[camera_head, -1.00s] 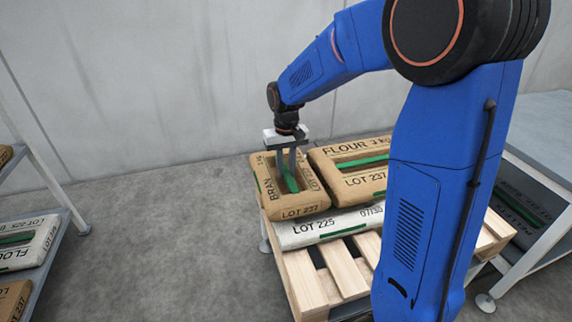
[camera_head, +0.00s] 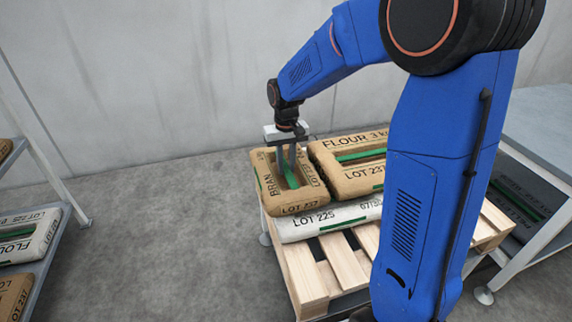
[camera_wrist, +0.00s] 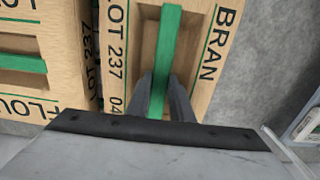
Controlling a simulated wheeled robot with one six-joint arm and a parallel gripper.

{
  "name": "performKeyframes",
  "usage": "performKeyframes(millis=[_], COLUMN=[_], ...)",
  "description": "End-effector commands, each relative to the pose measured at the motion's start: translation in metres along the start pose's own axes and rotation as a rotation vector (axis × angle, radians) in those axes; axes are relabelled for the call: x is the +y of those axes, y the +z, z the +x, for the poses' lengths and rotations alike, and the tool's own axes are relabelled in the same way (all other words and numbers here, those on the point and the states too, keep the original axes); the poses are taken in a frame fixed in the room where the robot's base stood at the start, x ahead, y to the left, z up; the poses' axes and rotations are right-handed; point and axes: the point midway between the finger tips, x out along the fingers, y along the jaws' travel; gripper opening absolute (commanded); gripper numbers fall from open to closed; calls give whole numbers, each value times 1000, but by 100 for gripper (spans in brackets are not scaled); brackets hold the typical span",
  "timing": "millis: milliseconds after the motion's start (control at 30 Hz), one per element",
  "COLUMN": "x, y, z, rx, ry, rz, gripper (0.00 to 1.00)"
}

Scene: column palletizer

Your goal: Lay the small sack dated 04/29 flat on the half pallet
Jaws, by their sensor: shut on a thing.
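The small brown BRAN sack (camera_head: 300,208), marked LOT 237, is at the back left of the half pallet (camera_head: 305,282). It looks level, beside a brown FLOUR sack and over part of a white sack. In the wrist view the BRAN sack (camera_wrist: 207,45) shows a date starting with 04; the remainder is hidden by my gripper. My gripper (camera_head: 288,178) points down into the sack's recess and is shut on its green strap, also visible in the wrist view (camera_wrist: 160,92). I cannot tell whether the sack's underside touches what is below.
The brown FLOUR sack (camera_head: 352,178) is close on the right. A white LOT 225 sack (camera_head: 310,225) lies on the pallet in front. Bare slats show at the pallet's front. Racks with sacks stand left (camera_head: 60,215) and right (camera_head: 545,150).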

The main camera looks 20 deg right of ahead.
Motion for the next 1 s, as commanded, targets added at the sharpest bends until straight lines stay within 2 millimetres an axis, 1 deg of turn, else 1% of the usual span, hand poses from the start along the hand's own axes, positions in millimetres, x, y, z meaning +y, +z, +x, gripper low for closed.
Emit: performKeyframes(millis=[33, 67, 100, 367, 467, 533, 667, 1000], x=[0, 0, 0, 0, 0, 0, 0, 0], y=[0, 0, 0, 0, -1, -1, -1, -1], z=[0, 0, 0, -1, -4, -10, -30, -96], rx=[0, 0, 0, 1, 2, 3, 4, 4], ry=[0, 0, 0, 0, 0, 0, -1, 0], rz=[0, 0, 0, 0, 0, 0, 0, 0], gripper=[27, 34, 39, 39, 39, 39, 39, 39])
